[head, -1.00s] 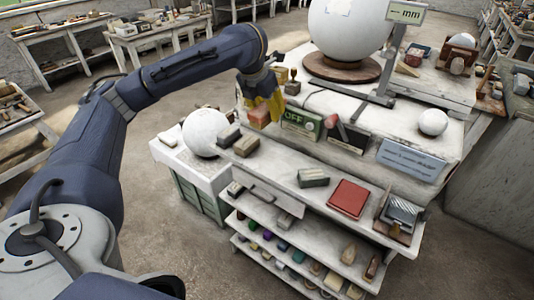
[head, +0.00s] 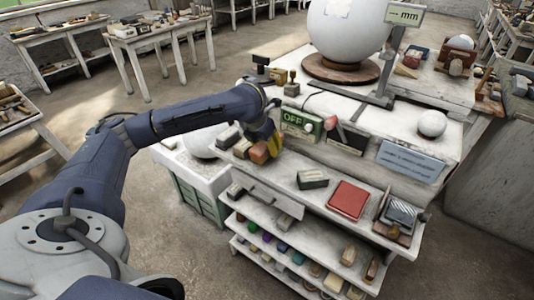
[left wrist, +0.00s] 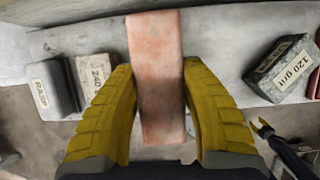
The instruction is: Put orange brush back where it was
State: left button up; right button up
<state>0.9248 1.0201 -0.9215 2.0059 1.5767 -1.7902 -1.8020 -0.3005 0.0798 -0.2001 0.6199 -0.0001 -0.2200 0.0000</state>
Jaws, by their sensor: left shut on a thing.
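My left gripper (head: 266,152) has yellow fingers and is shut on an orange-brown block, which I take for the orange brush (head: 259,153). In the left wrist view the brush (left wrist: 157,75) stands out lengthwise between the two fingers (left wrist: 160,120), over the pale shelf. I cannot tell whether the brush touches the shelf.
In the wrist view, a block marked RASP (left wrist: 52,86) and a 240 block (left wrist: 94,72) lie left of the brush, and a 120 grit block (left wrist: 283,68) lies right. A red pad (head: 347,199) lies farther along the shelf.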

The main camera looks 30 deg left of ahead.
pick_arm(q)
jog(key=shift+f, duration=1.65)
jog(key=shift+f, duration=0.1)
jog(key=o, duration=1.2)
jog(key=shift+o, duration=0.2)
jog(key=v, duration=1.2)
